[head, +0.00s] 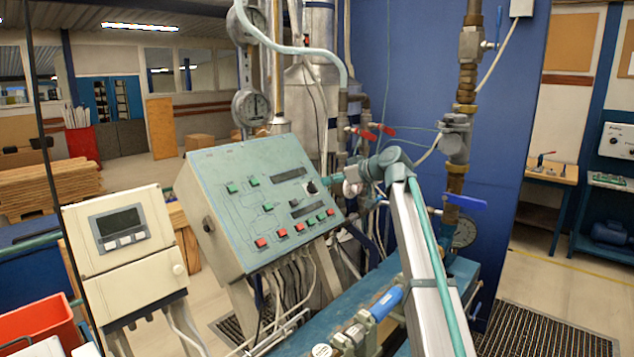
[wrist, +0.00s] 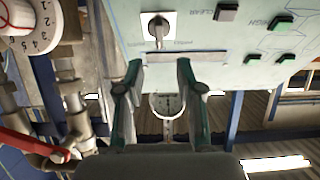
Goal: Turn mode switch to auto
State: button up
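The mode switch is a small dark rotary knob (wrist: 159,27) on a white square plate in the wrist view. Its pointer runs roughly up and down in that picture, and the small lettering below it is too blurred to read. The knob also shows on the right part of the sloped grey-green control panel (head: 215,183) in the head view, as a black knob (head: 311,187). My gripper (wrist: 158,66) is open and empty, with its two fingers apart on either side below the knob and not around it. In the head view my gripper (head: 342,184) is just right of the panel's edge.
Several green buttons (wrist: 283,22) and dark buttons sit beside the knob. A numbered white dial (wrist: 25,18) and red-handled valve (wrist: 30,143) are at the left of the wrist view. Pipes and a blue-handled valve (head: 465,203) stand right of the panel. A meter box (head: 125,245) is left.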

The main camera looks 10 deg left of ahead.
aim_at(313, 184)
jog(key=p+x, duration=0.2)
jog(key=x, duration=0.4)
jog(key=shift+w+a+f, duration=0.1)
jog(key=shift+w+a, duration=0.1)
jog(key=shift+a, duration=0.05)
jog(key=shift+w+a+f, duration=0.25)
jog(key=shift+a+f, duration=0.1)
jog(key=shift+a, duration=0.05)
grip_shut()
